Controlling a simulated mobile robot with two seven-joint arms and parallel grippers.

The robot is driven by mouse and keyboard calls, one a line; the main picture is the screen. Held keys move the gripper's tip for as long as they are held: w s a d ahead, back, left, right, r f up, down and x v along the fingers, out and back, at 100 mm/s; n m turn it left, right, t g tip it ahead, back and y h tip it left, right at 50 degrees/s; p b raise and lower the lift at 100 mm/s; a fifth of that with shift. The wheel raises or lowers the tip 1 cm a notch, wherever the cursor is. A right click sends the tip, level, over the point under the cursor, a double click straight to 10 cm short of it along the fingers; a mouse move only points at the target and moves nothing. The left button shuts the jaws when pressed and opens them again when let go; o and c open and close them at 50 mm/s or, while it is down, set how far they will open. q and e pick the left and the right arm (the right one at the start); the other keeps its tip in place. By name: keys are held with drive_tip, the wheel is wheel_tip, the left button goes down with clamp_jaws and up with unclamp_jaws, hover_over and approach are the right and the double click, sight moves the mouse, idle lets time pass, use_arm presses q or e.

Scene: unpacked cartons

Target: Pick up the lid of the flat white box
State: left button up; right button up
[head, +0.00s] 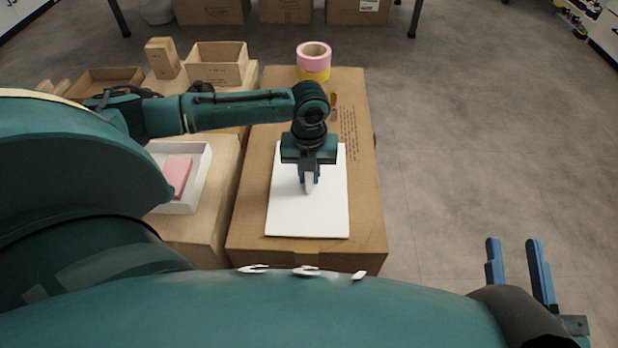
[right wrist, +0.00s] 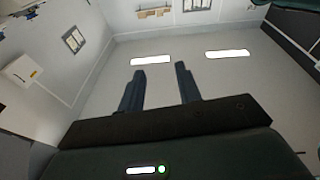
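A flat white rectangular panel (head: 285,213), which looks like the lid, lies on a long cardboard carton (head: 368,200) in the middle of the head view. My left gripper (head: 309,186) points down over the panel's middle, its blue fingers close together. A pale upright piece shows at the fingertips; I cannot tell whether it is part of the panel or gripped. An open shallow white box (head: 203,172) with a pink item (head: 178,176) inside stands to the left. My right gripper (head: 514,242) is open and empty, away from the cartons; its spread fingers also show in the right wrist view (right wrist: 160,72).
Pink and yellow tape rolls (head: 313,62) stand at the carton's far end. An open cardboard box (head: 216,66) and a small brown block (head: 162,58) stand at the back left. The floor (head: 470,130) to the right is clear.

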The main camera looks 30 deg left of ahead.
use_arm(q)
clamp_jaws()
use_arm(e)
drive_tip(key=shift+f, duration=0.15)
use_arm(q)
drive_tip(key=shift+r, duration=0.1)
drive_tip(key=shift+r+p, duration=0.3)
drive_tip(key=shift+r, duration=0.1)
wheel_tip(320, 180, up, 8)
drive_tip(key=p, duration=0.3)
drive_tip(key=shift+p, duration=0.4)
drive_tip(key=shift+r, duration=0.55)
use_arm(e)
drive_tip(key=shift+s+d+f+n+h, duration=0.1)
drive_tip(key=shift+s+d+n+h, duration=0.15)
drive_tip(key=shift+d+n+h, duration=0.25)
